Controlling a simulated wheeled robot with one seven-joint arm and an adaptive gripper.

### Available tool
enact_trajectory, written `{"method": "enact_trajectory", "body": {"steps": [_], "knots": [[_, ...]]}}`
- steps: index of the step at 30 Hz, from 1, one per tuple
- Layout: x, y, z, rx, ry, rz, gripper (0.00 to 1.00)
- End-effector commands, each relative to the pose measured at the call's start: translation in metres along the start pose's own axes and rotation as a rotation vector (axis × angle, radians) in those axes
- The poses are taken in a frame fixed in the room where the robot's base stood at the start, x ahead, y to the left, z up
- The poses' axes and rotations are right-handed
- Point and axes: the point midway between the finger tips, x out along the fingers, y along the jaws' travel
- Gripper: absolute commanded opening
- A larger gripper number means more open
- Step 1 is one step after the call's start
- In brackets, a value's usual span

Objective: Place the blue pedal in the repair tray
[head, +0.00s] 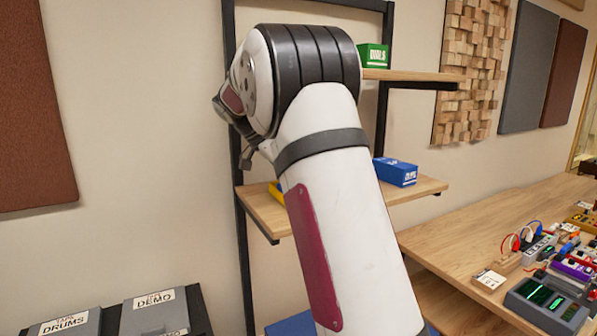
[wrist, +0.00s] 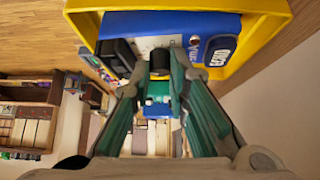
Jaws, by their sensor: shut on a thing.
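The blue pedal (wrist: 172,24) shows at the top of the wrist view, with white lettering and dark parts on it. It lies inside the rim of the yellow repair tray (wrist: 270,12). I cannot tell whether it rests on the tray's floor. My gripper (wrist: 160,70) is shut on the pedal, its green fingers reaching up to the pedal's near side. In the head view my arm hides the gripper and the pedal. Only a small yellow part of the tray (head: 275,191) shows there, on the middle shelf beside my arm.
A blue box (head: 395,172) stands on the middle shelf (head: 425,188), right of my arm. A green box (head: 374,56) is on the upper shelf. A wooden bench (head: 455,235) with pedals and cables is at the right. Labelled cases (head: 150,310) stand low at the left.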

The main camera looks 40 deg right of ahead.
Motion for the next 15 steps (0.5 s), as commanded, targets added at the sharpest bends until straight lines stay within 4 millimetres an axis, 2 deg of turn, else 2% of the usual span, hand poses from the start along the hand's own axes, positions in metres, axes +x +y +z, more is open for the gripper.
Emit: {"method": "enact_trajectory", "body": {"steps": [8, 9, 10, 11, 15], "knots": [[0.0012, -0.0006, 0.0003, 0.009, 0.001, -0.004, 0.0], [0.0016, -0.0005, 0.0009, 0.008, 0.0, -0.003, 0.25], [0.0015, -0.0005, 0.0006, 0.009, 0.001, -0.003, 0.32], [0.0013, -0.0004, 0.0003, 0.009, 0.001, -0.003, 0.37], [0.0005, -0.0004, -0.0007, 0.011, 0.002, -0.005, 0.37]]}}
